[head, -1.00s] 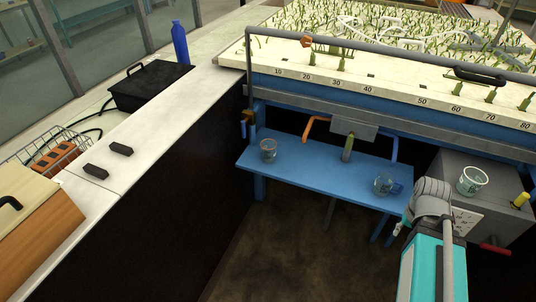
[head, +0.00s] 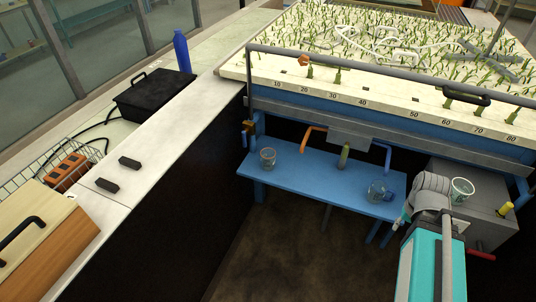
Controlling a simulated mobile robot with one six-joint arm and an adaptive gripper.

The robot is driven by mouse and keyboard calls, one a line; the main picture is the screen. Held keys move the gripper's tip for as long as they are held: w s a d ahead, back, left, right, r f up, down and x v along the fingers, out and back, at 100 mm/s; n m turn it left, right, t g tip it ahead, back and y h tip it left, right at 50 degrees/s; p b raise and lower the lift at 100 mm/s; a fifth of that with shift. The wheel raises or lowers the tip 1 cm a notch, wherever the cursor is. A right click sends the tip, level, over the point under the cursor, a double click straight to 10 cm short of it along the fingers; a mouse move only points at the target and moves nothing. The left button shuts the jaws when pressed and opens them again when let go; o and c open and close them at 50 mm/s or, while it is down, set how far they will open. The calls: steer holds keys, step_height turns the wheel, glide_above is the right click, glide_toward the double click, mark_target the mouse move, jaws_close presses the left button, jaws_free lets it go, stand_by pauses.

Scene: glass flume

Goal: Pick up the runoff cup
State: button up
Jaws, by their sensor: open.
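Three cup-like vessels are in the head view, and I cannot tell for sure which is the runoff cup. A clear cup (head: 268,158) stands upright at the left of the blue shelf (head: 315,180). A clear mug with a bluish handle (head: 377,191) stands near the shelf's right end. A white cup with green marks (head: 461,190) stands on the grey box at the right. My arm reaches up from the lower right, its end close to the mug and the white cup. My gripper's fingers do not show; the arm hides that area.
The flume bed (head: 400,111) with a number scale and green plants lies above the shelf. A green-tipped spout (head: 344,155) points down over the shelf. A yellow knob (head: 505,209) sits by the grey box (head: 470,215). A long pale counter (head: 180,115) runs along the left.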

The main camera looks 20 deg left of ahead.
step_height(320, 180, up, 20)
steer(key=p, duration=1.8)
steer(key=shift+r+p, duration=0.2)
steer(key=shift+p, duration=0.2)
